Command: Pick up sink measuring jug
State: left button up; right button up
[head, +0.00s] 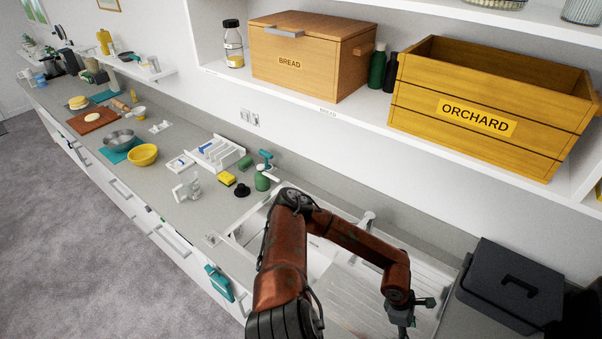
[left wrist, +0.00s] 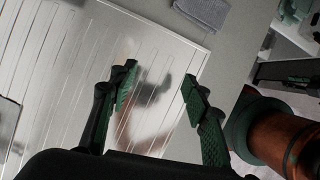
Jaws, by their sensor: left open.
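A clear measuring jug (head: 194,186) with a pale handle stands on the grey counter to the left of the sink in the head view. It does not show in the left wrist view. My left gripper (head: 412,304) is over the ribbed steel draining board (head: 372,294), far to the right of the jug. The left wrist view shows its green-padded fingers (left wrist: 160,78) apart with nothing between them, above the draining board (left wrist: 60,60). My right gripper is in neither view.
A yellow sponge (head: 227,178), a dark plug-like item (head: 242,190) and a green bottle (head: 262,181) stand between jug and sink. A white rack (head: 218,153) is behind the jug. The tap (head: 367,222) rises behind the sink. A dark box (head: 510,285) is at right.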

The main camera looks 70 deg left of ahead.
aim_at(191, 184)
jog(key=u, duration=0.75)
jog(key=k, duration=0.35)
jog(key=u, duration=2.45)
